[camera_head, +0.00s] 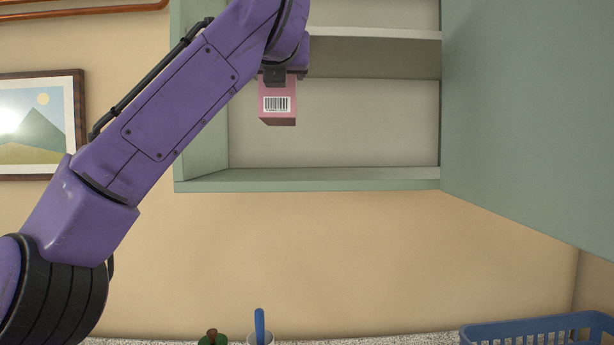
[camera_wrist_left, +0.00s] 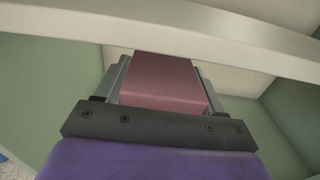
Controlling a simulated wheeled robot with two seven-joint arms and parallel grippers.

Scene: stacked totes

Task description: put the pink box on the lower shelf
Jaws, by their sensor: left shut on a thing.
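The pink box (camera_head: 277,106) carries a barcode label and hangs upright from my left gripper (camera_head: 275,77), which is shut on it. In the head view the box is in front of the lower opening of the green cabinet, above the level of the lower shelf (camera_head: 320,181) and apart from it. In the left wrist view the pink box (camera_wrist_left: 162,82) sits between the two fingers of my left gripper (camera_wrist_left: 160,85). A pale shelf edge (camera_wrist_left: 200,28) crosses that view and hides the box's far end. My right gripper is in neither view.
The upper shelf (camera_head: 375,34) lies above the gripper's level. The open cabinet door (camera_head: 530,110) stands on the right. The lower shelf looks bare. Below are a blue basket (camera_head: 540,330), a cup with a blue-handled item (camera_head: 260,328) and a green object (camera_head: 212,338).

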